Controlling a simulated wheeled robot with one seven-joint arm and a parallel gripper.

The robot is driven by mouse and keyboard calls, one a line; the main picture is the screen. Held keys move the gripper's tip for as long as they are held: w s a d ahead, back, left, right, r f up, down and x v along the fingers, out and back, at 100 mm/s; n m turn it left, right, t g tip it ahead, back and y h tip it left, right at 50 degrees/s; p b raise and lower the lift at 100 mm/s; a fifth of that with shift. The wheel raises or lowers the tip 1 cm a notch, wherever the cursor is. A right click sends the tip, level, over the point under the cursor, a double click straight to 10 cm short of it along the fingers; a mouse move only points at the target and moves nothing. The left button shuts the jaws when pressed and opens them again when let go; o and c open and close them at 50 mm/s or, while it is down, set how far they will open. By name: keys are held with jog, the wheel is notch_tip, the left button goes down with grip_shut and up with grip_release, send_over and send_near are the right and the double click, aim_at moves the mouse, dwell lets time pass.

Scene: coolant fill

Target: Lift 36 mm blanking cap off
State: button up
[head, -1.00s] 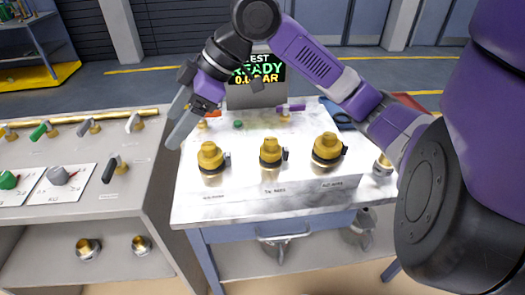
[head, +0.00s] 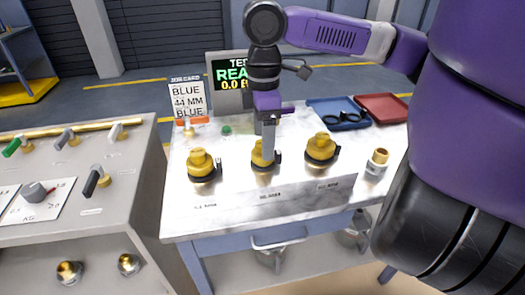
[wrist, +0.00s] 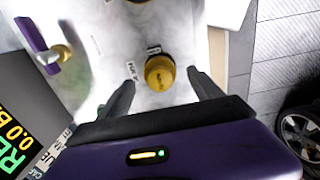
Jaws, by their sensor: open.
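Three brass caps with black clamp rings stand in a row on the white bench top: left (head: 202,164), middle (head: 258,157) and right (head: 321,148). Their labels are too small to read, so I cannot tell which is the 36 mm one. My gripper (head: 268,153) points down at the middle cap in the head view, its fingers overlapping and partly covering that cap. In the wrist view my gripper (wrist: 160,82) is open, and a round brass piece (wrist: 160,73) shows between its fingertips. I cannot tell whether they touch it.
The test display (head: 231,75) and a card (head: 187,100) reading BLUE 44 MM stand at the back. A blue tray (head: 322,124) and a red tray (head: 382,105) lie back right. A brass-topped fitting (head: 376,165) stands at right. A grey valve bench (head: 120,190) is at left.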

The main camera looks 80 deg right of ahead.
jog(key=shift+f, duration=1.5)
jog(key=shift+c, duration=0.4)
jog(key=c, duration=1.3)
jog(key=shift+r, duration=0.1)
jog(key=shift+c, duration=0.2)
